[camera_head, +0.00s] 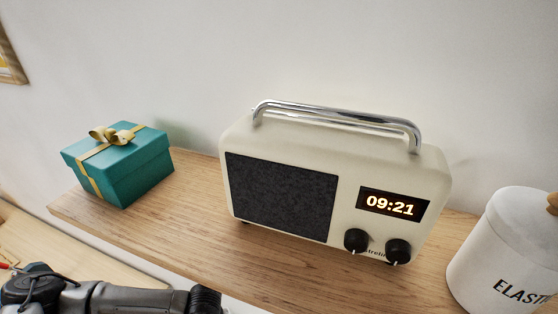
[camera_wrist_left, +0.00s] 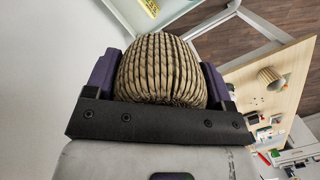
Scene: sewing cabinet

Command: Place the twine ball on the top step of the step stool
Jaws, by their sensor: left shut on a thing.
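The twine ball (camera_wrist_left: 160,72) is tan and tightly wound. In the left wrist view it sits between the two purple fingers of my left gripper (camera_wrist_left: 162,75), which is shut on it. In the head view, part of my left arm shows at the bottom left, but its gripper and the ball cannot be made out there. I cannot identify the step stool in either view. My right gripper is in neither view.
A wooden cabinet top (camera_head: 190,225) bears a teal gift box (camera_head: 125,170), a cream radio (camera_head: 345,160) and a white canister (camera_head: 505,250). The wrist view shows a pale tabletop (camera_wrist_left: 290,65) with a woven cup-like thing (camera_wrist_left: 270,78) and small items, above a wooden floor (camera_wrist_left: 225,35).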

